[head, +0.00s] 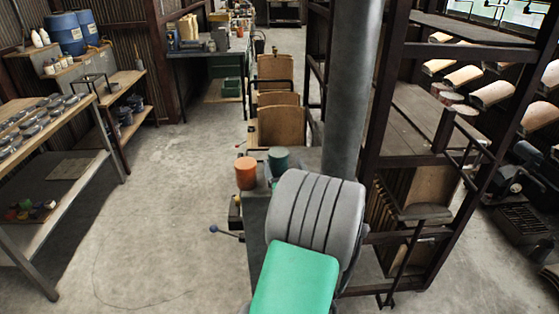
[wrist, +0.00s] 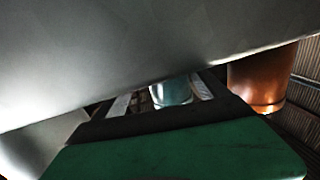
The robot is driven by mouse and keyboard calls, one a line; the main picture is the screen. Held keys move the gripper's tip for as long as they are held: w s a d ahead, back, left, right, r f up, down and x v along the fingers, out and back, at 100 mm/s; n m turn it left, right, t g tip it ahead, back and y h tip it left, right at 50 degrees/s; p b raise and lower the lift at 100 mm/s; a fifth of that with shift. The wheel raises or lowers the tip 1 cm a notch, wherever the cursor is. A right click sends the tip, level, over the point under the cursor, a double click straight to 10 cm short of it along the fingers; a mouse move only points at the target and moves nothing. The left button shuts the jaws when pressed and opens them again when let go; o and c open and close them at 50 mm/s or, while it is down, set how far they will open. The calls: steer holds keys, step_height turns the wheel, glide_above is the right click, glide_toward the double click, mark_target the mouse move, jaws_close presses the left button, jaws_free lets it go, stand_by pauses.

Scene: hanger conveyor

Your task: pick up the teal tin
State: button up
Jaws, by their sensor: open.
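The teal tin (head: 278,161) stands upright at the far end of a dark narrow bench top, just beyond the grey ridged part of my arm in the head view. In the wrist view the teal tin (wrist: 171,91) shows between the two pale fingers of my gripper (wrist: 163,96), its top cut off by a grey surface. The fingers are apart and not closed on it. I cannot tell how far ahead of them it is.
An orange tin (head: 246,173) stands close left of the teal tin; in the wrist view the orange tin (wrist: 258,83) is at right. A grey post (head: 352,90) rises close behind at right. A dark rack (head: 425,130) stands right. The left floor is clear.

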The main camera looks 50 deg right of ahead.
steer(key=p+x, duration=0.1)
steer(key=x, duration=0.1)
steer(key=r+p+x, duration=0.1)
steer(key=x, duration=0.1)
steer(key=shift+d, duration=0.15)
steer(key=shift+w+d+f, duration=0.2)
steer(key=shift+f, duration=0.05)
steer(key=shift+c, duration=0.4)
steer(key=c, duration=1.6)
steer(key=shift+r, duration=0.1)
steer(key=shift+c, duration=0.6)
steer(key=shift+r, duration=0.1)
